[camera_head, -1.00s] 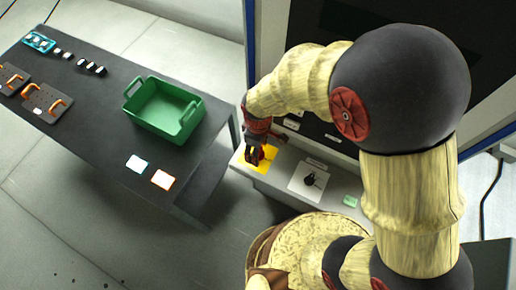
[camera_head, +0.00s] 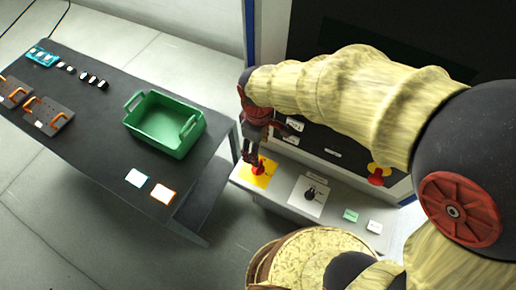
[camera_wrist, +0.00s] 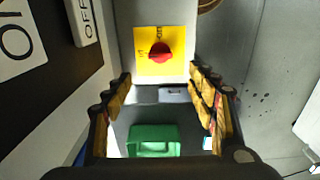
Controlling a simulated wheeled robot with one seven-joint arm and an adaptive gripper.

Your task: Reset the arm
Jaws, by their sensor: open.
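My gripper (camera_head: 254,160) is at the machine's front ledge, above a red knob (camera_head: 258,168) on a yellow plate (camera_head: 249,174). In the wrist view my gripper (camera_wrist: 160,100) has its two fingers wide apart with nothing between them. The red knob (camera_wrist: 160,54) on the yellow plate (camera_wrist: 146,69) lies ahead of the fingertips there, apart from them. My arm reaches across from the right in the head view.
A dark table (camera_head: 95,135) at left bears a green bin (camera_head: 150,143), two handled plates and small cards. A black knob on a white plate (camera_head: 299,200) sits beside the yellow plate. A red-and-yellow knob (camera_head: 378,174) is on the machine front. Floor at lower left is clear.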

